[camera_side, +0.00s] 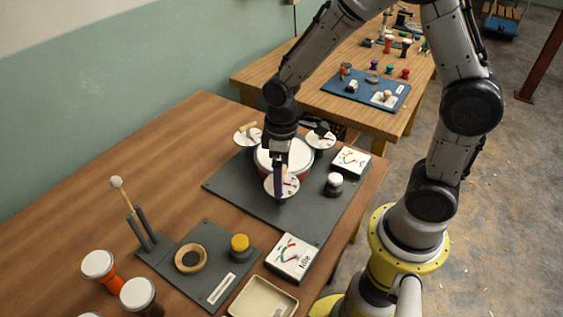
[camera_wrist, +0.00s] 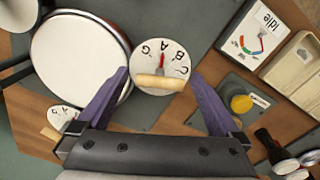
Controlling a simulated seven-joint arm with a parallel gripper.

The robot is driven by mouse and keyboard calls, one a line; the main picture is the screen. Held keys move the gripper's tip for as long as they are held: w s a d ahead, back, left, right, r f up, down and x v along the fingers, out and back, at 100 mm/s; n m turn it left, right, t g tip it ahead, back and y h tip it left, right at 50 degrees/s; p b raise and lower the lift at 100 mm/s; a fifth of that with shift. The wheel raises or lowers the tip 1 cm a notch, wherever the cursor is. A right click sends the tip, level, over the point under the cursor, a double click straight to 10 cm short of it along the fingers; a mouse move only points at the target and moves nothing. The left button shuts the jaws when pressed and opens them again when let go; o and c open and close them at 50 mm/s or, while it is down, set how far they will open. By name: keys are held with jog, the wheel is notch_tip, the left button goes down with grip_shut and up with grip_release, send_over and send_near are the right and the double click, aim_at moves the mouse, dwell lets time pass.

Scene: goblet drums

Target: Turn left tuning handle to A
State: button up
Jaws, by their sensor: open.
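A round white dial (camera_wrist: 155,60) with letters including G, A, B and C shows in the wrist view. A pale wooden handle (camera_wrist: 160,82) lies across its lower part, and a red mark near its centre points up toward the letters. In the side view the dial (camera_side: 289,190) is at the near edge of the drum (camera_side: 268,158), partly hidden by my gripper (camera_side: 280,190). My open gripper (camera_wrist: 159,77) points down over this dial, its purple fingers on either side of the handle with gaps. Contact cannot be told.
Two other dials, one with a wooden handle (camera_side: 247,128), sit at the drum's far side. A gauge (camera_side: 292,258) reads "Idle"; another gauge (camera_side: 350,160) stands right of the drum. A white-topped knob (camera_side: 334,181), yellow knob (camera_side: 240,245) and mallet (camera_side: 117,184) stand nearby.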

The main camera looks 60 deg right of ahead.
notch_tip(320, 180, up, 14)
dwell(0.5)
jog(key=s+d+r+m+t, duration=0.1)
jog(key=s+r+m+t, duration=0.1)
jog(key=s, duration=0.5)
jog(key=s+d+r+m+t, duration=0.1)
jog(key=s+m+t, duration=0.1)
jog(key=s, duration=0.5)
jog(key=shift+r+m+t, duration=0.3)
jog(key=shift+r+t, duration=0.05)
jog(key=shift+t, duration=0.45)
jog(key=shift+s+d, duration=0.1)
